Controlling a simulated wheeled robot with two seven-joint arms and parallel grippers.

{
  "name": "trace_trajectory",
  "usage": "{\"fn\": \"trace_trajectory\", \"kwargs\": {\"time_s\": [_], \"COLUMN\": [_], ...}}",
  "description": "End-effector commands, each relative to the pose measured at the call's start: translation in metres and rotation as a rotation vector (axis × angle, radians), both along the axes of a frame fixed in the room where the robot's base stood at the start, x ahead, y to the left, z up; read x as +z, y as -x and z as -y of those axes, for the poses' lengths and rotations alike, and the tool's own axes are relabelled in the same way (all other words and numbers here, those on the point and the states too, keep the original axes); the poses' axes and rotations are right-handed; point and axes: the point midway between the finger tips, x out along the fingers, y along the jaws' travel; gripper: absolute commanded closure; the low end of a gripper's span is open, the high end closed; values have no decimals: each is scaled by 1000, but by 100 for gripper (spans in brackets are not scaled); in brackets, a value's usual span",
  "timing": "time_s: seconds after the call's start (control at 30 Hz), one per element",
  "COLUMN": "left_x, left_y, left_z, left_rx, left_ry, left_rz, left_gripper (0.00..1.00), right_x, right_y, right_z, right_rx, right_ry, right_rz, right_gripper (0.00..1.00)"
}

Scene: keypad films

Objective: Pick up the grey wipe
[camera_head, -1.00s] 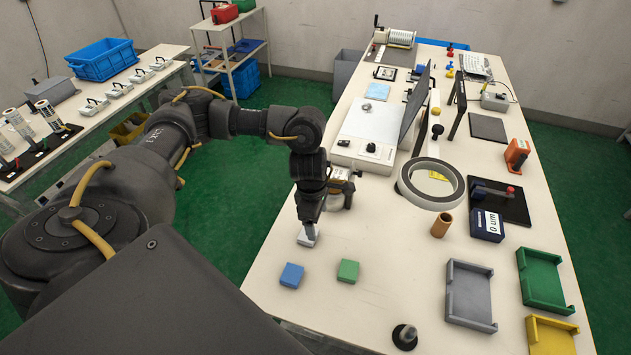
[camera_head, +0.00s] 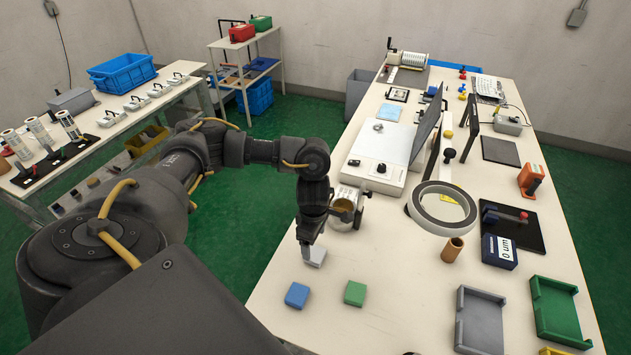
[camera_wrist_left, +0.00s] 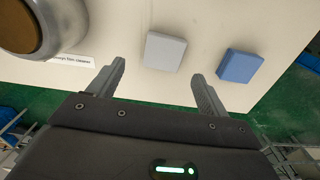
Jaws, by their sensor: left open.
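The grey wipe (camera_head: 316,256) is a small light-grey block lying on the white table near its left edge. In the left wrist view the grey wipe (camera_wrist_left: 165,51) lies beyond the fingertips, roughly between their lines, with table visible around it. My left gripper (camera_head: 306,250) points down just beside the wipe in the head view, and partly covers it. In the wrist view my left gripper (camera_wrist_left: 160,78) is open, with nothing between its fingers. My right gripper is not in view.
A blue block (camera_head: 297,295) and a green block (camera_head: 355,293) lie nearer on the table. A metal can (camera_head: 345,208) stands close behind my gripper. A ring magnifier (camera_head: 441,207) and a brown cup (camera_head: 452,249) are to the right. Grey (camera_head: 481,320) and green (camera_head: 556,310) trays lie front right.

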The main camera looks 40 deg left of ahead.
Motion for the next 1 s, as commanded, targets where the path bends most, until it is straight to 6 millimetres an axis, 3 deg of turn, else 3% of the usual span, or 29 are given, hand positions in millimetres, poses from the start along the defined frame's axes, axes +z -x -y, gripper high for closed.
{"fn": "trace_trajectory", "kwargs": {"time_s": [0.17, 0.3, 0.6, 1.0], "left_x": [-22, -41, -48, -48], "left_y": [6, 6, 5, 5], "left_z": [-1, 0, 0, 0], "left_rx": [2, 2, 0, 1], "left_ry": [-3, -1, -1, 0], "left_rz": [-6, -4, -1, -2], "left_gripper": [22, 22, 22, 69], "right_x": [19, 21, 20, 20], "right_y": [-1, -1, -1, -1], "right_z": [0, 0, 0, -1], "right_rx": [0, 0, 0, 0], "right_ry": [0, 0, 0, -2], "right_rz": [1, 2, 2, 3], "right_gripper": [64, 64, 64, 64]}}
